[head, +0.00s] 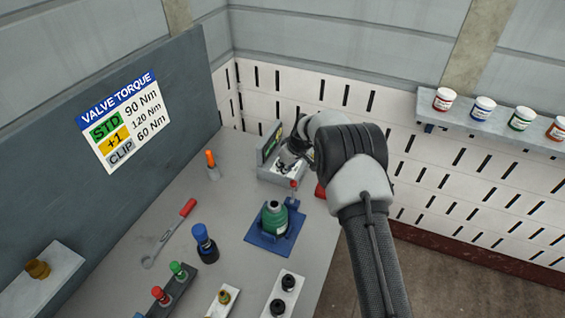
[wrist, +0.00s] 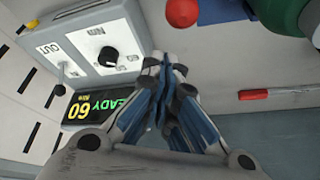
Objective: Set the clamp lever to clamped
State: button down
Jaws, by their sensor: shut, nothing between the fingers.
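The clamp lever shows a red ball knob (head: 293,184) above a small blue block at the back right of the blue fixture base (head: 262,245). A green cylinder (head: 274,218) stands upright on that base. In the wrist view the red ball (wrist: 182,12) is at the top edge, with a blue part (wrist: 225,10) beside it. I cannot tell which position the lever is in. My gripper (wrist: 165,62) is shut and empty, its tips apart from the red ball. In the head view the gripper is over the grey control box, largely hidden by my arm.
The grey control box (wrist: 95,50) has a black dial, a small OUT switch and a display reading READY 60. A red-handled wrench (head: 188,208), an orange-topped tool (head: 211,162) and a blue-capped bottle (head: 204,241) stand or lie left. Trays with parts are in front.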

jog(key=shift+s+d, duration=0.85)
jog(key=shift+s, duration=0.15)
jog(key=shift+d+f+b, duration=0.15)
jog(key=shift+f+b, duration=0.05)
jog(key=shift+b, duration=0.6)
